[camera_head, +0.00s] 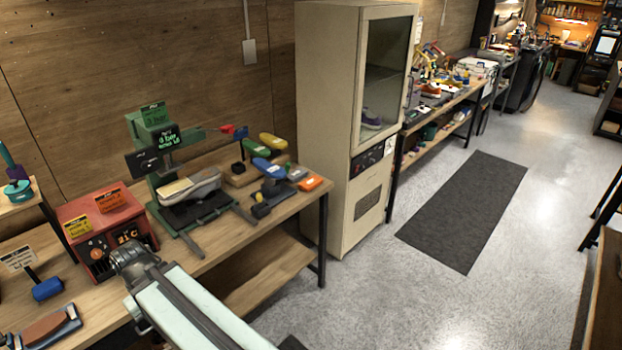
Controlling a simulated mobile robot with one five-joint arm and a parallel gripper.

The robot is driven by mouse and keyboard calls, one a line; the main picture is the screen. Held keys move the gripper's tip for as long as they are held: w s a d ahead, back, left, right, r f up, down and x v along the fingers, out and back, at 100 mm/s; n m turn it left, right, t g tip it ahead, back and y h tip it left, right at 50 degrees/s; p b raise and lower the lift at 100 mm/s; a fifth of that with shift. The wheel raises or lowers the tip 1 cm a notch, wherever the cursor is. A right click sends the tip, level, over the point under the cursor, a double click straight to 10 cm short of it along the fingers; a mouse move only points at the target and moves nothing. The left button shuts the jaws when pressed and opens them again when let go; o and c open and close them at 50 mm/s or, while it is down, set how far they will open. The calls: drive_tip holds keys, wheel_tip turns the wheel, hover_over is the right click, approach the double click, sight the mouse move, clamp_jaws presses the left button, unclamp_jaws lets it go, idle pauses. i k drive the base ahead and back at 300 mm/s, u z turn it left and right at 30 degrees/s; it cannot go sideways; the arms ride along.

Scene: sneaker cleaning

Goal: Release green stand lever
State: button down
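The green stand (137,131) stands on the wooden workbench at the left, with labels on its head and a dark sign reading something like "bar". A grey bar (190,138) runs right from its upper part toward a red and blue piece (235,132); I cannot tell for sure whether this is the lever. A pale grey and tan shoe-like piece (190,186) rests on the stand's black plate (197,211). My arm reaches in from the bottom, its dark joint in front of the bench near the stand. My gripper's fingers are not visible.
A red box with dials (103,231) stands left of the stand. Several coloured brushes, including a green one (255,148) and an orange one (310,183), lie to the right. A tall cream cabinet (327,118) stands beyond the bench.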

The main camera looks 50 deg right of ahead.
sight(288, 165)
drive_tip(key=z, duration=0.7)
drive_tip(key=i, duration=1)
